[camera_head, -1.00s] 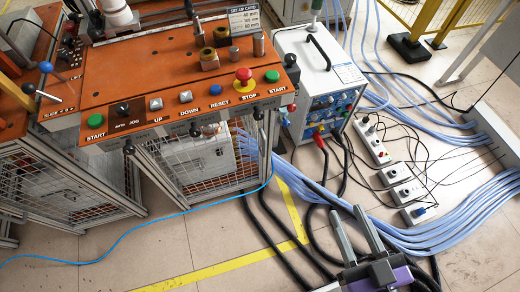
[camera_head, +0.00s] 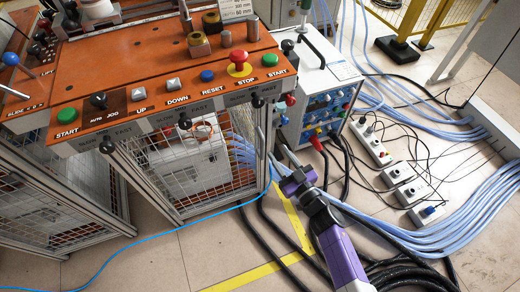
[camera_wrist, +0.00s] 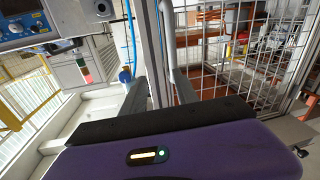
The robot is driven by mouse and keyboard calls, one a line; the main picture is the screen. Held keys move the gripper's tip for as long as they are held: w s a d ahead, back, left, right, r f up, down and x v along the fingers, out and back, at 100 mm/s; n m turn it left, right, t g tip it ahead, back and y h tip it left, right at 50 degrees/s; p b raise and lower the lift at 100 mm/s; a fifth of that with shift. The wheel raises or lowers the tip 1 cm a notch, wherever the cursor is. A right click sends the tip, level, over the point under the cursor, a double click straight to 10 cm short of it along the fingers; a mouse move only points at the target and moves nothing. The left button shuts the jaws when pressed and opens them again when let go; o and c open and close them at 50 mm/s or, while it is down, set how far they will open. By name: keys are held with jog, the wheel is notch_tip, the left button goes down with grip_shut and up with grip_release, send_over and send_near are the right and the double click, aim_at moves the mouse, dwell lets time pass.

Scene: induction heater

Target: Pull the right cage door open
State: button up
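The right cage door (camera_head: 190,165) is a silver-framed wire mesh panel under the right part of the orange control desk. It looks closed, with a pale box behind the mesh. My gripper (camera_head: 270,155) is at the door's right edge, reaching in from the lower right. In the wrist view, its two grey fingers (camera_wrist: 157,85) are apart, pointing at a vertical metal post (camera_wrist: 154,45) and a slim upright bar (camera_wrist: 166,35) beside the mesh (camera_wrist: 225,60). I cannot tell whether the fingers touch the bar.
The orange desk (camera_head: 140,62) with buttons overhangs the door. A white power unit (camera_head: 320,85) stands close right of my gripper. Blue hoses (camera_head: 460,215), black cables and power strips (camera_head: 370,143) cover the floor at right. Floor in front of the door is mostly clear, crossed by a thin blue cable (camera_head: 150,232).

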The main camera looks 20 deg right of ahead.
aim_at(262, 147)
jog(key=shift+m+y, duration=0.3)
jog(key=shift+y, duration=0.1)
jog(key=w+a+b, duration=0.1)
jog(key=w, duration=0.1)
jog(key=w+a+f+b, duration=0.1)
jog(key=w, duration=0.1)
jog(key=w+a+b, duration=0.1)
jog(key=w, duration=0.1)
jog(key=shift+w+a+f, duration=0.2)
jog(key=shift+w+f, duration=0.1)
jog(key=shift+f, duration=0.1)
jog(key=shift+c, duration=0.5)
grip_shut()
dwell(0.4)
